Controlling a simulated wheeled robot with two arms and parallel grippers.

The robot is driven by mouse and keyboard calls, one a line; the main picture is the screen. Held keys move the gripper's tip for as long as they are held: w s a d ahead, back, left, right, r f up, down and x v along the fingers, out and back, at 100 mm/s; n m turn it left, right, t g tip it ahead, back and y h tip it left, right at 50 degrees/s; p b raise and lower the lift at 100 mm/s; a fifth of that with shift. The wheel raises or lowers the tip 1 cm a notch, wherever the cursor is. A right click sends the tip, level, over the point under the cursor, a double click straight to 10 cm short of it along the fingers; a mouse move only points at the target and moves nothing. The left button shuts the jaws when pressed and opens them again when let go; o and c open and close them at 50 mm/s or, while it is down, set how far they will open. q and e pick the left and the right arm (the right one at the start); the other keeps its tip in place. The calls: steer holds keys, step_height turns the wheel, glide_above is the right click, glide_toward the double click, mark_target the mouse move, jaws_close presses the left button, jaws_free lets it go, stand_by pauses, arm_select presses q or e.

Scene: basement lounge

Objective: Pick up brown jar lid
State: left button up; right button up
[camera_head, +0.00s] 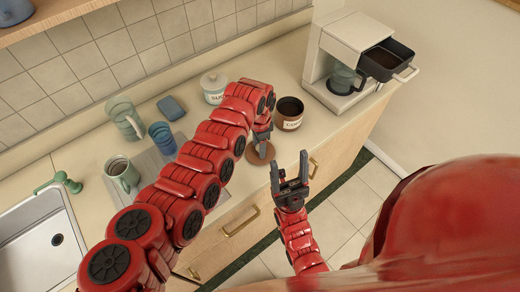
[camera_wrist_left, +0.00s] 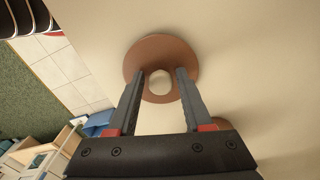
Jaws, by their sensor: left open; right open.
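The brown jar lid (camera_head: 254,156) lies on the counter near its front edge, partly hidden by my left gripper. In the left wrist view the lid (camera_wrist_left: 134,62) is a brown disc with a pale round knob in its middle. My left gripper (camera_head: 262,150) is above the lid, pointing down. Its open fingers (camera_wrist_left: 160,75) reach over the lid on either side of the knob; I cannot tell whether they touch it. My right gripper (camera_head: 291,168) is open and empty, in front of the counter and to the right of the lid.
A brown open jar (camera_head: 289,114) stands just right of my left gripper. A white lidded jar (camera_head: 213,88) stands behind. A coffee machine (camera_head: 345,62) is at the back right. Cups, glasses and a sink (camera_head: 40,240) are at the left.

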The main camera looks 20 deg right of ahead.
arm_select(q)
jaws_close()
steer(key=shift+r, duration=0.1)
